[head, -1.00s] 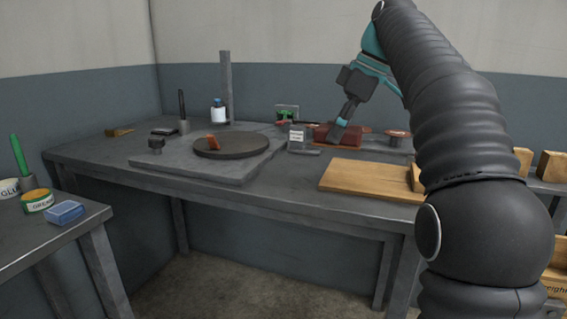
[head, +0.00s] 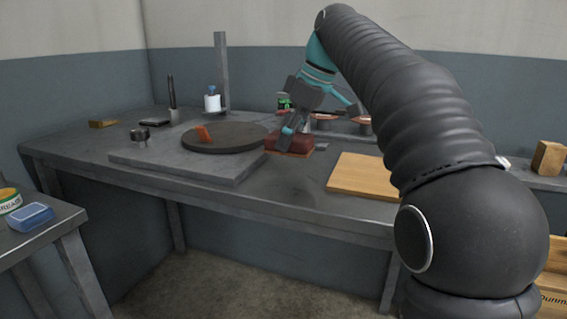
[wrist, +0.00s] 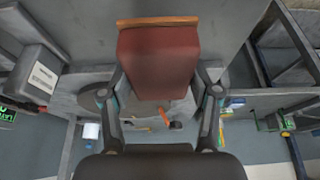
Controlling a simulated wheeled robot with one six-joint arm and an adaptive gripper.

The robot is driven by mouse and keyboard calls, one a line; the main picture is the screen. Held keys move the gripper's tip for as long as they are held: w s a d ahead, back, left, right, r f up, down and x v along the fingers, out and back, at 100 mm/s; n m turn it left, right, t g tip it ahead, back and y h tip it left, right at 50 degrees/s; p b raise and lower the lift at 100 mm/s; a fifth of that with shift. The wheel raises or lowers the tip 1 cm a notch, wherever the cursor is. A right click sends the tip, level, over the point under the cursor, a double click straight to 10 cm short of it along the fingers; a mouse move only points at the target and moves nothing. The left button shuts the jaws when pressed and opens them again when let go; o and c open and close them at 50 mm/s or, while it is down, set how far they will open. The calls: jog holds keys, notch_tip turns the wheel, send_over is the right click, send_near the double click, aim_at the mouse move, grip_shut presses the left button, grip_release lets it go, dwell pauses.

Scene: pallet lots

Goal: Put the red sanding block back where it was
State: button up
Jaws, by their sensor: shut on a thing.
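The red sanding block (head: 291,143) has a dark red body and a thin orange-brown face along its bottom. In the head view it is just right of the round dark disc, low over the grey bench; I cannot tell whether it touches the bench. My gripper (head: 288,133) is shut on it, reaching down from above. In the wrist view the block (wrist: 158,62) sits between the two fingers of my gripper (wrist: 162,85), its orange-brown face pointing away from the palm. The gripper hides part of the block in the head view.
The round disc (head: 235,142) lies on a grey slab (head: 150,160), with an orange piece (head: 203,133) on it. A wooden board (head: 362,176) lies to the right. Reddish-topped items (head: 340,125) stand behind. The bench front (head: 270,195) is clear. A labelled grey box (wrist: 36,75) shows in the wrist view.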

aim_at(284, 172)
jog(key=shift+a+f, duration=0.4)
jog(key=shift+a, duration=0.3)
jog(key=shift+f+b, duration=0.65)
jog(key=shift+f, duration=1.35)
jog(key=shift+f, duration=0.15)
jog(key=o, duration=1.1)
jog(key=p+v, duration=0.3)
jog(key=v, duration=0.9)
